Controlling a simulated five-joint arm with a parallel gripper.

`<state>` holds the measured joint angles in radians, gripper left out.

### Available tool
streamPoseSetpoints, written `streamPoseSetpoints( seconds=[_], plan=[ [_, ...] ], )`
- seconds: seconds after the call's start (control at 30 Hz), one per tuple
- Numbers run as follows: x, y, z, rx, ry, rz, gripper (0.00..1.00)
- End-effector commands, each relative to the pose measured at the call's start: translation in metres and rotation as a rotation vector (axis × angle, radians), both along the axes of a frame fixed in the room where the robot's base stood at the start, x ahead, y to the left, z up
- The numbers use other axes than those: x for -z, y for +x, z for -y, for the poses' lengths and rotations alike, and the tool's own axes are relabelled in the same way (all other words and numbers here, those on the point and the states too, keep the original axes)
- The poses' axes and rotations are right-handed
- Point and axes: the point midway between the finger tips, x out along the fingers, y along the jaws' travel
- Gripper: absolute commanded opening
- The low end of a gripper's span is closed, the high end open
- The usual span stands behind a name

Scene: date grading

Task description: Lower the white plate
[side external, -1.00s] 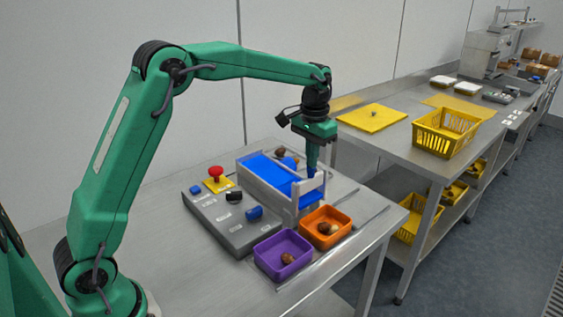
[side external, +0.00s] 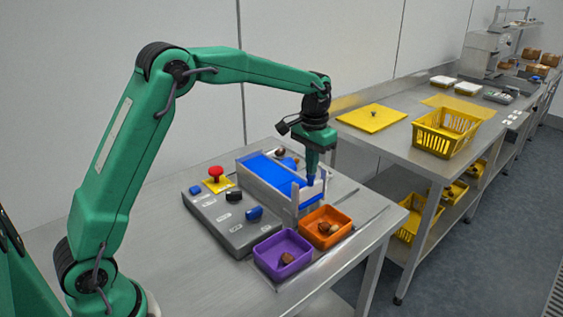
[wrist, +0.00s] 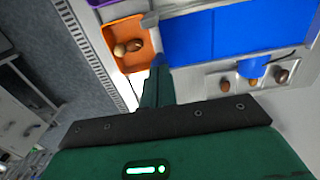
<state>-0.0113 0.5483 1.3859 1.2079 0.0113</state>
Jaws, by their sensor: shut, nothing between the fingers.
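The white plate (side external: 309,197) stands at the near end of the blue belt (side external: 265,166), between two grey posts. My gripper (side external: 310,182) points straight down over it, with its blue tip between the posts at the plate's upper edge. Whether the tip touches the plate is hard to tell. The fingers are shut and hold nothing. In the wrist view my gripper (wrist: 158,68) reaches to the end of the belt (wrist: 225,35), and hides much of the plate there.
An orange bin (side external: 341,238) and a purple bin (side external: 270,268) with dates stand just before the belt's end. A grey control panel (side external: 218,225) with a red button (side external: 215,172) is at the left.

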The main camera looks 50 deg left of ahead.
Motion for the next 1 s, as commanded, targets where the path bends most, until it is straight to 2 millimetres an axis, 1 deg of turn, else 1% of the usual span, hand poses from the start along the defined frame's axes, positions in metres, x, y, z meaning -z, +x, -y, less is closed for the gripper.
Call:
streamPoseSetpoints(
  seconds=[1.0],
  plan=[
    [-0.056,0.000,0.000,0.000,0.000,0.002,0.00]
  ],
)
